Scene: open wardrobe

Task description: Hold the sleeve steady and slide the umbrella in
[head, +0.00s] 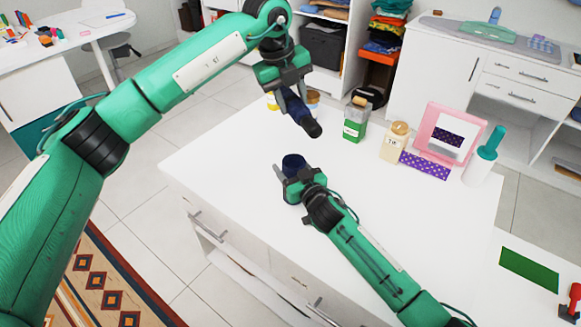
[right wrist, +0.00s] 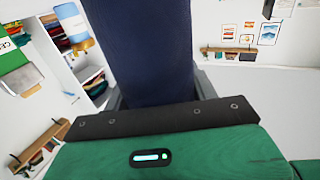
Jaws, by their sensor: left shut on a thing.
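The umbrella (head: 298,109) is a dark blue folded roll with a black lower end. My left gripper (head: 287,88) is shut on its upper part and holds it tilted in the air. The sleeve (head: 293,161) is a dark blue upright tube on the white table, below and a little left of the umbrella's black end. They are apart. My right gripper (head: 297,178) has its fingers on either side of the sleeve. In the right wrist view the sleeve (right wrist: 140,50) fills the space between the fingers; whether they press on it is unclear. The sleeve's lower part is partly hidden.
The table's left part is clear.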

